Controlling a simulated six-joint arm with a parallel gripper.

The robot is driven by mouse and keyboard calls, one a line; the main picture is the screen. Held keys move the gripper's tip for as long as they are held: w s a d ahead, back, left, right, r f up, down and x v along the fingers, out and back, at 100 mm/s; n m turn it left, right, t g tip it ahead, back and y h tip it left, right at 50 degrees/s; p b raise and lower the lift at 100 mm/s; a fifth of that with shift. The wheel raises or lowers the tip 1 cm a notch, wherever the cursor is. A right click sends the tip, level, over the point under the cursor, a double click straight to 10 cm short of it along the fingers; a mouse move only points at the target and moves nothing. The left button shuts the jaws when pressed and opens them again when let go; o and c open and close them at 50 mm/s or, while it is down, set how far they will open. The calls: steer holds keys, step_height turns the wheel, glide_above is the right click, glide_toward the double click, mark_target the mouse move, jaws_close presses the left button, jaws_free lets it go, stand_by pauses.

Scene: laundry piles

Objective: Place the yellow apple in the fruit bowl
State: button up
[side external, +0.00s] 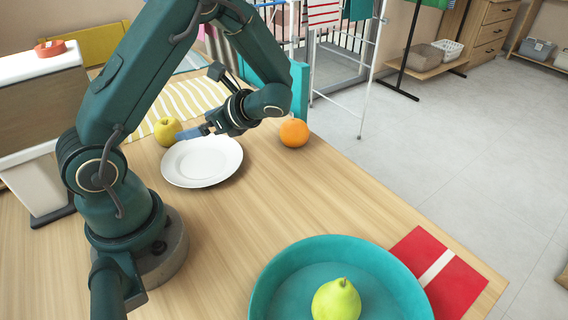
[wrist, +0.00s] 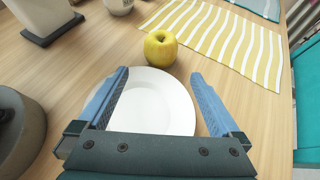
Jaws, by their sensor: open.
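The yellow apple (side external: 167,130) stands on the wooden table behind the white plate, near the striped cloth. In the wrist view the apple (wrist: 160,48) is upright, just beyond the plate's far rim and ahead of the fingers. My gripper (side external: 184,134) is open and empty, over the plate and close to the apple. In the wrist view its two blue fingers (wrist: 159,76) are spread wide, with nothing between them but the plate below. The teal fruit bowl (side external: 262,292) is at the front of the table, with a green pear (side external: 337,301) inside.
The white plate (side external: 203,172) lies under my gripper. An orange (side external: 294,133) sits to its right. A yellow striped cloth (side external: 200,92) lies behind. A red cloth with a white stripe (side external: 418,248) is beside the bowl. The table between plate and bowl is clear.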

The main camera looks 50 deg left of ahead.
mark_target(168, 123)
steer(key=s+d+r+n+t+h, duration=0.1)
steer(key=d+r+n+t+h, duration=0.2)
steer(key=d, duration=0.4)
steer(key=s+d+r+n+t+h, duration=0.1)
steer(key=d+r+n+t+h, duration=0.2)
steer(key=d+n+t+h, duration=0.1)
steer(key=s+d+r+n+t+h, duration=0.1)
steer(key=d+r+n+t+h, duration=0.2)
steer(key=d, duration=0.6)
steer(key=n+h, duration=0.1)
steer(key=n, duration=0.1)
steer(key=shift+d+r+n+t, duration=0.25)
steer(key=shift+d+n+t, duration=0.1)
steer(key=shift+n+t, duration=0.05)
